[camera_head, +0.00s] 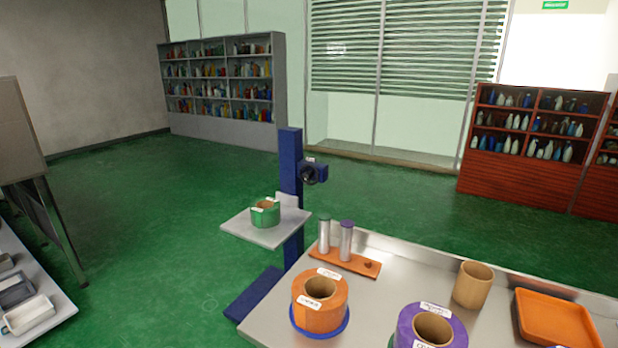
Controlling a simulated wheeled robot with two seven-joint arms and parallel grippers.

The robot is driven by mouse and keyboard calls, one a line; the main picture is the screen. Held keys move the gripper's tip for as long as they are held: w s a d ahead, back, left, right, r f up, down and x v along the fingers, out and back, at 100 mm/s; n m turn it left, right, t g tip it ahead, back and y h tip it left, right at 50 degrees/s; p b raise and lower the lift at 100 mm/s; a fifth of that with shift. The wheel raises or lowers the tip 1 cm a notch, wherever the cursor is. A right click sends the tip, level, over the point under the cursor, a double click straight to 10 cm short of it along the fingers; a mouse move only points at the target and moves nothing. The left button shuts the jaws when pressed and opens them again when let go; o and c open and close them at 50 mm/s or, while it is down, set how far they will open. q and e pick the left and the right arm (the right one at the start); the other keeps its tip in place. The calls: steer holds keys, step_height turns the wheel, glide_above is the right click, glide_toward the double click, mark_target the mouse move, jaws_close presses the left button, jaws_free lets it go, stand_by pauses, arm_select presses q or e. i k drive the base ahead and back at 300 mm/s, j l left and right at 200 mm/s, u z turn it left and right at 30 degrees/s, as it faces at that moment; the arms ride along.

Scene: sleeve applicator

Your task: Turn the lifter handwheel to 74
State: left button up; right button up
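The lifter (290,180) is a blue upright column on a blue base, standing behind the left end of the metal table. A dark handwheel (314,174) sits on the right side of the column near its top, with a small pale label above it. The number it points to is too small to read. The lifter's light grey platform (245,234) juts out to the left and carries a green roll (265,213) with a hollow core. Neither of my grippers is in view.
The metal table (262,325) holds an orange roll (320,312) on a blue disc, a purple roll (405,325), a tan tube (473,285), an orange tray (556,322) and two capped cylinders on an orange board (340,262). Green floor is open left of the lifter. Shelves stand behind.

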mark_target(306, 176)
steer(key=i+j+z, duration=0.4)
steer(key=j, duration=0.15)
steer(key=j+z, duration=0.25)
steer(key=i+j+z, duration=0.2)
steer(key=j, duration=0.2)
steer(key=j+z, duration=0.2)
steer(key=j, duration=0.15)
